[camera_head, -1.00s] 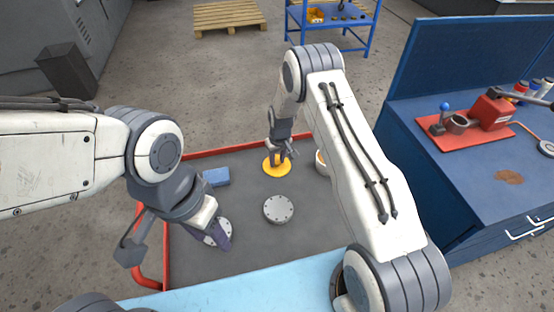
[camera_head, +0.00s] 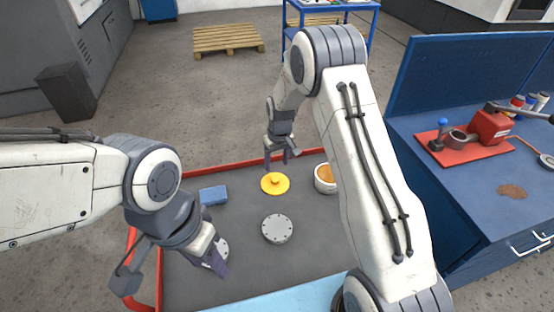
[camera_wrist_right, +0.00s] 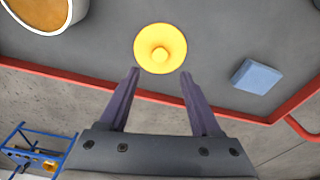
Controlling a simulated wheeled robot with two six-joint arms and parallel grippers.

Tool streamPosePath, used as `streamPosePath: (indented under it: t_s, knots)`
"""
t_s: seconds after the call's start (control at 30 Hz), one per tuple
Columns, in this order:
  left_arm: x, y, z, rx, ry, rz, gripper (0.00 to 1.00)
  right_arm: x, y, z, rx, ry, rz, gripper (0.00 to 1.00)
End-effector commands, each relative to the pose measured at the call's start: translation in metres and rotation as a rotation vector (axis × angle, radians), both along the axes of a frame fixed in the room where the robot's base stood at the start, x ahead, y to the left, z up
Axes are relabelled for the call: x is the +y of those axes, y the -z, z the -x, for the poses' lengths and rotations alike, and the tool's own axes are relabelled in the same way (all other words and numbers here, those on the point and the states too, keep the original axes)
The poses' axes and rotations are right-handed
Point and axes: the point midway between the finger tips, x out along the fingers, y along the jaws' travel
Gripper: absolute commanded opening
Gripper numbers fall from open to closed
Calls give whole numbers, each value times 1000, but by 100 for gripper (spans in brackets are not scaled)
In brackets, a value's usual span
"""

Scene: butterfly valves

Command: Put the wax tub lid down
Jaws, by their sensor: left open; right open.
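The yellow wax tub lid (camera_head: 275,183) lies flat on the grey surface, its round knob facing up. It also shows in the right wrist view (camera_wrist_right: 160,48), just beyond the fingertips. My right gripper (camera_head: 277,163) is open and empty, above and behind the lid and apart from it; its two fingers (camera_wrist_right: 159,76) stand wide apart. The white wax tub (camera_head: 325,179) stands uncovered to the right of the lid, with orange-brown wax in it. My left gripper (camera_head: 212,262) is open at the left, at a grey disc (camera_head: 222,248) that it partly hides.
A grey flanged disc (camera_head: 277,228) lies in the middle of the surface. A blue block (camera_head: 213,195) lies left of the lid. A red rim (camera_head: 215,168) borders the grey surface (camera_head: 245,285). A blue workbench (camera_head: 465,195) with a red tool stands at the right.

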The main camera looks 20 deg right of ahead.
Motion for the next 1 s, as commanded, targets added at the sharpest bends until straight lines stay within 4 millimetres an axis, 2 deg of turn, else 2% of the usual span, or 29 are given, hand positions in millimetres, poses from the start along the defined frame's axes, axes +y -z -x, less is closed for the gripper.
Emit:
streamPosePath:
  t_s: [0.1, 0.27, 0.37, 0.43, 0.47, 0.57, 0.7, 0.8, 0.9, 1.0]
  knots:
    - [0, 6, 0, 0, 0, 0, 50, -1, -17, 2, -2, 0, 1, 65]
    - [0, 8, 0, 0, 0, 0, 50, 3, -33, 6, -1, -5, -1, 65]
    - [0, 8, 0, 0, 0, 0, 50, 22, -54, 20, 1, -32, -4, 65]
    - [0, 7, 0, 0, 0, 0, 50, 47, -77, 41, 3, -69, -9, 65]
    - [0, 7, 0, 0, 0, 0, 50, 58, -88, 53, 7, -87, -12, 65]
    - [0, 8, 0, 0, 0, 0, 50, 95, -125, 108, 21, -159, -20, 65]
    - [0, 8, 0, 0, 0, 0, 50, 127, -163, 196, 41, -261, -31, 65]
    - [0, 8, 0, 0, 0, 0, 50, 133, -178, 258, 57, -326, -36, 65]
    - [0, 8, 0, 0, 0, 0, 50, 129, -183, 307, 72, -381, -39, 65]
    - [0, 8, 0, 0, 0, 0, 50, 123, -184, 340, 83, -418, -39, 65]
